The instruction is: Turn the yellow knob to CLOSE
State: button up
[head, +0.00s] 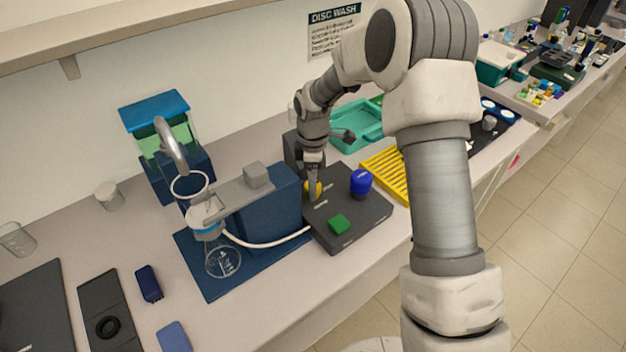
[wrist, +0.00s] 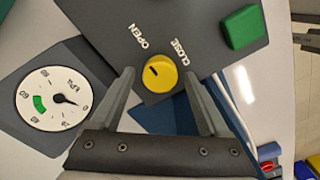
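The yellow knob (head: 315,189) sits on the dark control box (head: 350,238), partly hidden by my gripper (head: 313,183). In the wrist view the round yellow knob (wrist: 163,78) lies between the two fingertips of my gripper (wrist: 159,74). The fingers are spread, with a visible gap on both sides of the knob. White OPEN lettering is above the knob to the left, and CLOSE above it to the right. The knob's short black mark is left of its middle, on the OPEN side.
A green block-shaped button (wrist: 242,27) and a blue knob (head: 361,183) are on the same box. A pressure gauge (wrist: 54,98) lies to the left in the wrist view. A pump block (head: 270,212), glass flask (head: 222,261) and yellow rack (head: 387,172) stand close by.

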grip_shut()
jog(key=shift+m, duration=0.3)
jog(key=m+b, duration=0.2)
jog(key=m, duration=0.1)
jog(key=shift+f, duration=0.1)
jog(key=m+b, duration=0.1)
jog(key=m, duration=0.4)
jog(key=m+b, duration=0.1)
jog(key=m, duration=0.3)
jog(key=shift+m, duration=0.3)
jog(key=m+b, duration=0.1)
jog(key=m, duration=0.3)
jog(key=shift+m, duration=0.3)
